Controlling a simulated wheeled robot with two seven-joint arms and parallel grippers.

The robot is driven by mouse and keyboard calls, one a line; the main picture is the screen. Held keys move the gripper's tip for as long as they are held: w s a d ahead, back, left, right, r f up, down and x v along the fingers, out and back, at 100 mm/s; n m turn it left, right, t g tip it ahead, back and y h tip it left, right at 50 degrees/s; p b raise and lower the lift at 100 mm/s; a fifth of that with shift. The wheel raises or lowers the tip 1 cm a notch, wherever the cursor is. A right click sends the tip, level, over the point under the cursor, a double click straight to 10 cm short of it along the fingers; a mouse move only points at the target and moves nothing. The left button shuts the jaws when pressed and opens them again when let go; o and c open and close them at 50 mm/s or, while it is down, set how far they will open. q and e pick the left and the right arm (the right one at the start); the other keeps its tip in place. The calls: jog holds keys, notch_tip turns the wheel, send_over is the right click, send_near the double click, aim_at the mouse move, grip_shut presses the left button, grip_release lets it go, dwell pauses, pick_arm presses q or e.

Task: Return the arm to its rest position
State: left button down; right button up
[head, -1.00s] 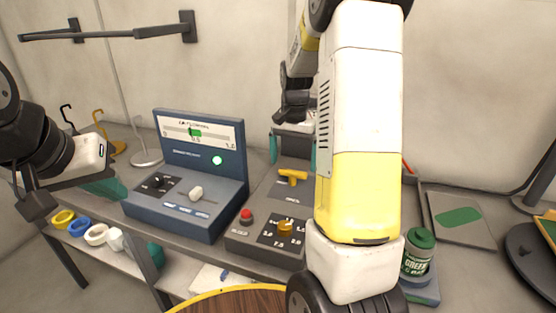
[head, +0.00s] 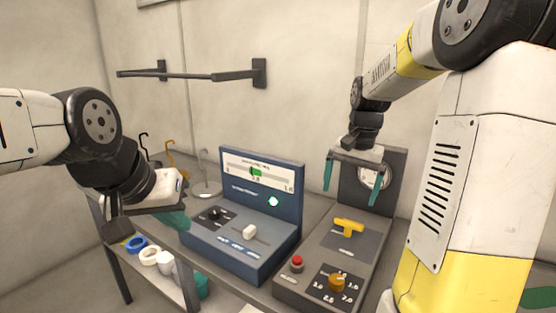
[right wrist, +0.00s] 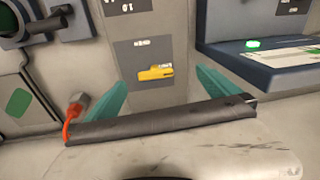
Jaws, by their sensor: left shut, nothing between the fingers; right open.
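My right gripper (head: 352,186) hangs in front of the gauge on the right-hand panel, above the yellow handle (head: 348,226). Its teal fingers are spread wide with nothing between them; they also show in the right wrist view (right wrist: 162,94), with the yellow handle (right wrist: 155,72) beyond the gap. My right arm fills the right side of the head view. My left gripper (head: 176,221) is at the left, beside the blue console (head: 245,255). It is shut and empty, with its fingertips partly hidden.
The grey control panel (head: 316,272) carries a red button (head: 297,262) and an orange knob (head: 337,282). The console has a lit green lamp and a white slider knob (head: 249,230). Hooks stand behind my left gripper. A shelf below holds rings (head: 149,254). A wall rail (head: 185,75) is above.

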jog(key=s+a+r+n+t, duration=0.2)
jog(key=s+a+n, duration=0.1)
jog(key=s, duration=0.6)
jog(key=s+a+r+n+t+y, duration=0.1)
jog(key=s+a+r+n+t, duration=0.2)
jog(key=s+a, duration=0.3)
jog(key=s, duration=0.3)
jog(key=shift+s+n+y, duration=0.15)
jog(key=shift+n+y, duration=0.15)
